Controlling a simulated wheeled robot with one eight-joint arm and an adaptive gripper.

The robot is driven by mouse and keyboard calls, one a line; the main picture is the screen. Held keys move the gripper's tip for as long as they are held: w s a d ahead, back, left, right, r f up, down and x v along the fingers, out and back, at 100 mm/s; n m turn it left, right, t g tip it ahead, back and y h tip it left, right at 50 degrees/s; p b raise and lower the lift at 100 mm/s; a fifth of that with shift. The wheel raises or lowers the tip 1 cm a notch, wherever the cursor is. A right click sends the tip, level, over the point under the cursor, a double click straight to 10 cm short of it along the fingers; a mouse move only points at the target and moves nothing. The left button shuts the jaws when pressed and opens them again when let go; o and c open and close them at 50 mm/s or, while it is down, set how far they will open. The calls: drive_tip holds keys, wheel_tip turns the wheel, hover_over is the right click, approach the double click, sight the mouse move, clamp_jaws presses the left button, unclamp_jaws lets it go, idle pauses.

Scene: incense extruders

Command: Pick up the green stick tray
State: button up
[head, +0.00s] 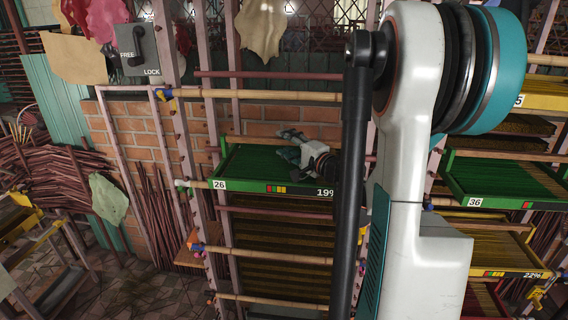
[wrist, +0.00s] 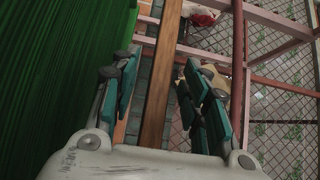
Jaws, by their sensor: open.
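A green stick tray (head: 250,187) sits in the middle rack, labelled 26 on its front left and 19-something on its right; my arm hides its right end. My gripper (head: 283,144) is open over this tray, its fingers pointing left. In the wrist view my gripper (wrist: 158,78) has its teal fingers spread, and nothing is held. A brown bar (wrist: 160,80) runs through the gap between the fingers in that picture; I cannot tell how far beyond them it lies. Green sticks (wrist: 50,70) fill the left side. A second green tray (head: 495,205), labelled 36, is in the right rack.
Bamboo rails (head: 260,95) and pink posts (head: 195,150) frame the racks. Yellow trays (head: 510,272) sit below the second green tray. A FREE/LOCK lever panel (head: 137,50) is at upper left. Stick bundles (head: 70,170) lean at the left; tiled floor shows below.

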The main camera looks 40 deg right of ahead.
drive_tip(key=shift+w+d, duration=0.1)
drive_tip(key=shift+w, duration=0.95)
clamp_jaws()
wheel_tip(320, 180, up, 10)
drive_tip(key=shift+r+p, duration=0.1)
drive_tip(key=shift+p, duration=0.45)
